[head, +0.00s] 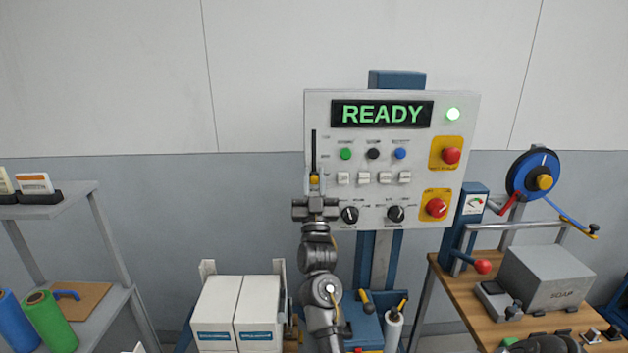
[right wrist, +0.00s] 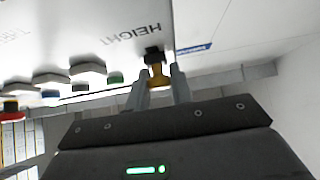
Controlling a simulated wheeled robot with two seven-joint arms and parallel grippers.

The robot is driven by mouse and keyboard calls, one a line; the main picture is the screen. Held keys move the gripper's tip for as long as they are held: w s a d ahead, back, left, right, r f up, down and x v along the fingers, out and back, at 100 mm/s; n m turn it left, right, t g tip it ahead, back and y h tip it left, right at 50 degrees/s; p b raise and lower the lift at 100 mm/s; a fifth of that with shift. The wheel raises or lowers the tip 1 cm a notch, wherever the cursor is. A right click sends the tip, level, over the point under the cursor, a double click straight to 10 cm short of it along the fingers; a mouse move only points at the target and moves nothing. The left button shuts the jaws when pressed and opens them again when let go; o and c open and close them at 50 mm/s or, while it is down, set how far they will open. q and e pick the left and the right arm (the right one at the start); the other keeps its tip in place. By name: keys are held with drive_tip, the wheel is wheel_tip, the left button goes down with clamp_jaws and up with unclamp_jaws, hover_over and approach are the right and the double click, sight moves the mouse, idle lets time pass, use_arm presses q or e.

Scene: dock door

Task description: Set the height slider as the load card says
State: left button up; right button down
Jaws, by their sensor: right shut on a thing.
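The height slider is a long dark vertical slot (head: 313,148) at the left of the grey control panel (head: 465,112), with a yellow knob (head: 314,180) near its lower end. In the right wrist view the knob (right wrist: 158,73) sits between my fingers below the upside-down word HEIGHT. My right gripper (head: 315,192) is shut on the knob; it also shows in the right wrist view (right wrist: 158,88). The panel display (head: 382,113) reads READY in green, with a green lamp lit beside it. Small cards (head: 35,183) stand on the left shelf, too small to read. My left gripper is not in view.
The panel also carries coloured buttons (head: 373,153), white switches, black dials (head: 396,214) and red knobs on yellow plates (head: 451,155). White boxes (head: 258,305) stand below it. A wooden bench (head: 470,312) with a grey SOAP box (head: 555,278) is at right.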

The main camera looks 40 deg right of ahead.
sight(314, 143)
drive_tip(key=shift+r, duration=0.1)
wheel_tip(314, 143, up, 5)
drive_tip(key=shift+r+p, duration=0.1)
drive_tip(key=shift+p, duration=1.15)
drive_tip(key=c, duration=1.3)
unclamp_jaws()
drive_tip(key=shift+f, duration=0.25)
drive_tip(key=shift+b+v, duration=2.6)
drive_tip(key=shift+v, duration=2.75)
